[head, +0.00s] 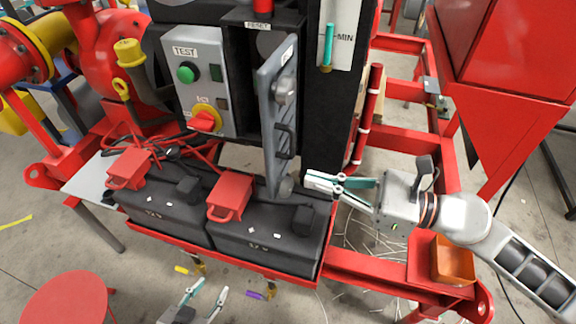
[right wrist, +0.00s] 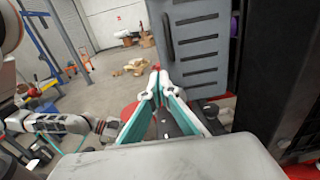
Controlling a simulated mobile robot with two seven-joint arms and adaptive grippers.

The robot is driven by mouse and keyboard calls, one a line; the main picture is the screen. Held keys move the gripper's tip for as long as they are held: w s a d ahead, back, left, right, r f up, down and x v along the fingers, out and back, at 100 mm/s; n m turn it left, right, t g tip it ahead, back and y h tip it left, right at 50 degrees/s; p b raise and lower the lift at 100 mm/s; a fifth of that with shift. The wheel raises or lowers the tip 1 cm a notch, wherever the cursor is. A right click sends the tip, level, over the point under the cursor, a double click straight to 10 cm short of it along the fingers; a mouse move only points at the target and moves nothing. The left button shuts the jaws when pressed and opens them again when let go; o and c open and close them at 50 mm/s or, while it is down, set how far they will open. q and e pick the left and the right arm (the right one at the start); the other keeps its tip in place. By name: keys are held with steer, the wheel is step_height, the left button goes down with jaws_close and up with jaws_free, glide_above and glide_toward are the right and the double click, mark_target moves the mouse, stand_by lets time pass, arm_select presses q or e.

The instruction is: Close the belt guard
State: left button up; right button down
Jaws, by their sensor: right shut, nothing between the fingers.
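The belt guard (head: 278,125) is a grey hinged panel with a dark handle, standing swung out edge-on from the black housing in the head view. In the right wrist view the guard (right wrist: 203,55) shows its slotted face and handle at the top. My right gripper (head: 308,180) is shut and empty, its fingertips just right of the guard's lower edge. In the right wrist view the right gripper's tips (right wrist: 158,72) meet just below the guard; I cannot tell whether they touch it. My left gripper (head: 208,290) is open and empty, low at the bottom edge.
A grey TEST control box (head: 198,75) is left of the guard. Two black batteries (head: 165,208) with red terminal covers lie below it. A red frame rail (head: 390,275) runs beneath my right arm. A red hopper-like block (head: 510,70) stands at right.

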mark_target(272, 168)
steer(key=x, duration=0.2)
steer(key=p+x, duration=0.1)
steer(key=x, duration=0.1)
steer(key=shift+w+a+r, duration=0.15)
steer(key=shift+a+r, duration=0.05)
steer(key=shift+a, duration=0.1)
steer(key=shift+w+a+f+p, duration=0.1)
steer(key=shift+w+a+p, duration=0.1)
steer(key=shift+a, duration=0.15)
steer(key=shift+w+a+f+p, duration=0.1)
steer(key=shift+a+f+p, duration=0.1)
steer(key=shift+a, duration=0.2)
arm_select(q)
steer(key=r, duration=0.3)
steer(key=shift+w+r, duration=0.1)
steer(key=shift+w, duration=0.3)
steer(key=shift+w, duration=0.1)
arm_select(e)
steer(key=shift+r, duration=0.1)
